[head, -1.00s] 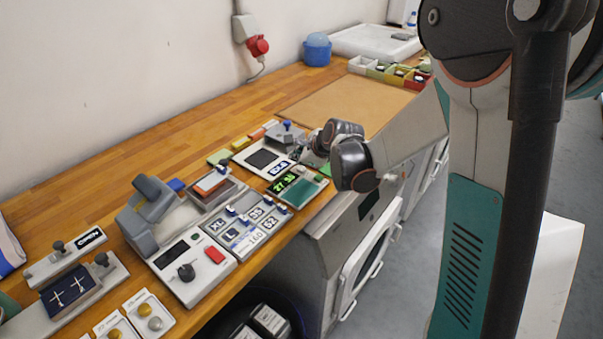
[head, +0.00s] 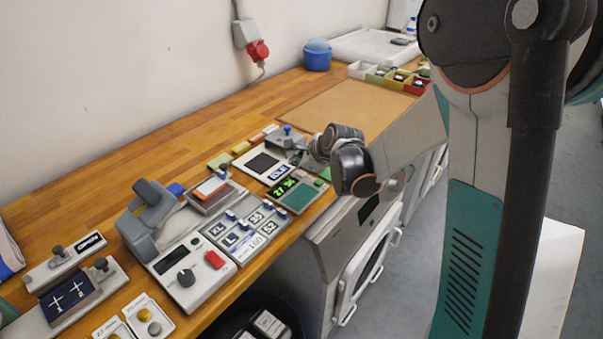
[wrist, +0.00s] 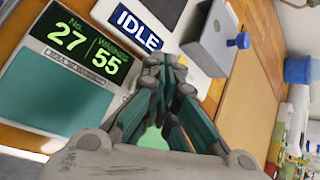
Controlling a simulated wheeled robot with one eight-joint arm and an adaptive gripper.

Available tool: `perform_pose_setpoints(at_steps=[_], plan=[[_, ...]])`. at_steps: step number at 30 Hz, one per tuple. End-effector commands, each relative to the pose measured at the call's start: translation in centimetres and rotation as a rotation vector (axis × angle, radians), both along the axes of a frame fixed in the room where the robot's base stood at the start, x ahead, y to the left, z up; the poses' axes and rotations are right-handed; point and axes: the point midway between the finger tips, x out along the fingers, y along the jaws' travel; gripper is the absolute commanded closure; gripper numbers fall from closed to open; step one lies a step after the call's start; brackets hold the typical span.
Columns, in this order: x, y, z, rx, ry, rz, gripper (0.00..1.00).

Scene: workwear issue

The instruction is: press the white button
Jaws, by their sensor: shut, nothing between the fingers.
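My gripper (head: 303,160) is shut and empty, low over the far side of the display unit with the teal pad. In the wrist view its closed fingertips (wrist: 165,65) lie beside the blue IDLE sign (wrist: 138,24), with a pale panel beyond them. The display unit (wrist: 72,92) shows green figures on black; it also shows in the head view (head: 296,198). A green patch (wrist: 153,140) shows between the finger links. I cannot make out a white button in either view; the gripper may hide it. Whether the fingertips touch anything is unclear.
A control box (head: 190,272) with a black knob and red button stands nearer, beside a panel of size tiles (head: 243,231). A grey block with a blue knob (wrist: 238,41) stands close beyond the fingers. A bare brown board (head: 350,108) lies farther back.

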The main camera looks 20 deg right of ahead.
Motion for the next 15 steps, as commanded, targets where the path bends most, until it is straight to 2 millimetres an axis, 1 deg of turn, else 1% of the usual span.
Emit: perform_pose_setpoints(at_steps=[9,15], plan=[[0.0,0.01,-0.03,0.0,0.0,0.0,1.0],[-0.01,0.01,-0.64,0.0,0.0,0.0,1.0]])
